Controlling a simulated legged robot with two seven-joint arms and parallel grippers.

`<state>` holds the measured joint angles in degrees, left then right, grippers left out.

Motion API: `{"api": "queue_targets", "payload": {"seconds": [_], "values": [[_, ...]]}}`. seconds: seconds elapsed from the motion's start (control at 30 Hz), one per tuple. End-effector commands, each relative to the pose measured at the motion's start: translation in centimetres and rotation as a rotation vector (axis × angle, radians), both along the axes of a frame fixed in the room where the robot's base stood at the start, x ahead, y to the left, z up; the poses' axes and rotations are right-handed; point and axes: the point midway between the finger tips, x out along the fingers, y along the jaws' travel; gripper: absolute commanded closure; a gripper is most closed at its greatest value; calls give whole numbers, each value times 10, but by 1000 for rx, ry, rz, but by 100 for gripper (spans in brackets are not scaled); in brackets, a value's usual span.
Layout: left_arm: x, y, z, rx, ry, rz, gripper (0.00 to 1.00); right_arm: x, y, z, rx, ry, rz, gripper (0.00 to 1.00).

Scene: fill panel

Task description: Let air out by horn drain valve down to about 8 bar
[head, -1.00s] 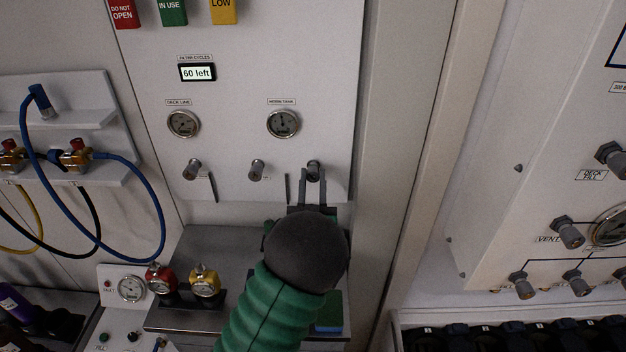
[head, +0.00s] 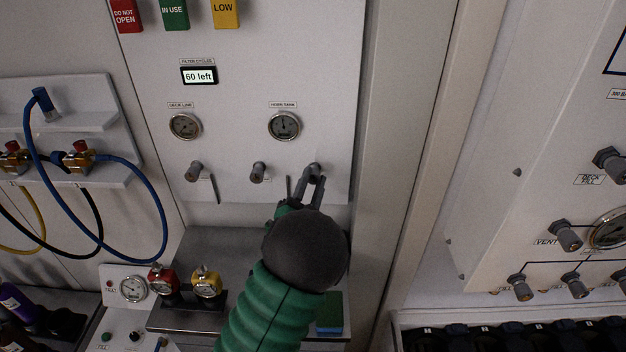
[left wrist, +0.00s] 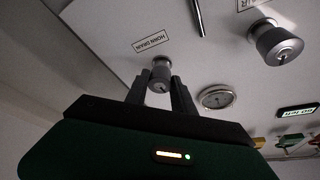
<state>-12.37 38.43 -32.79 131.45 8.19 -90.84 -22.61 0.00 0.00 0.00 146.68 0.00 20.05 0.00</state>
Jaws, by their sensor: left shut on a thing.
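The horn drain valve (head: 313,171) is a grey knob at the lower right of the white panel. It also shows in the left wrist view (left wrist: 161,72), beside a label reading HORN DRAIN. My left gripper (head: 315,178) is shut on this knob, one finger on each side, with the wrist tilted. In the left wrist view its fingertips (left wrist: 161,83) sit around the knob. The horn tank gauge (head: 284,126) is above the knob; its needle points roughly upward, but its numbers are too small to read. My right gripper is not in view.
Two more knobs (head: 258,172) (head: 194,171) and the deck line gauge (head: 185,127) are on the same panel. A display (head: 199,75) reads "60 left". A metal shelf (head: 215,250) lies below. A blue hose (head: 157,200) hangs left; another valve panel (head: 540,150) stands right.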

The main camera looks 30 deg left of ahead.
Motion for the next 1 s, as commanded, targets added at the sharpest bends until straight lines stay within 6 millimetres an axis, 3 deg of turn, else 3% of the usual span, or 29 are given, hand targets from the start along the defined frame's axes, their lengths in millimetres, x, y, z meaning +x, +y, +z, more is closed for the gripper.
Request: {"api": "queue_targets", "payload": {"seconds": [0.3,0.8,0.83,1.0], "values": [[0,-1,0,104,67,-3,100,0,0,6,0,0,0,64],[0,-1,-2,122,79,-5,100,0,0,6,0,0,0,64],[0,-1,-2,122,79,-5,69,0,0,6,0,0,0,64],[0,-1,-1,122,78,-3,49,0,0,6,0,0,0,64]]}}
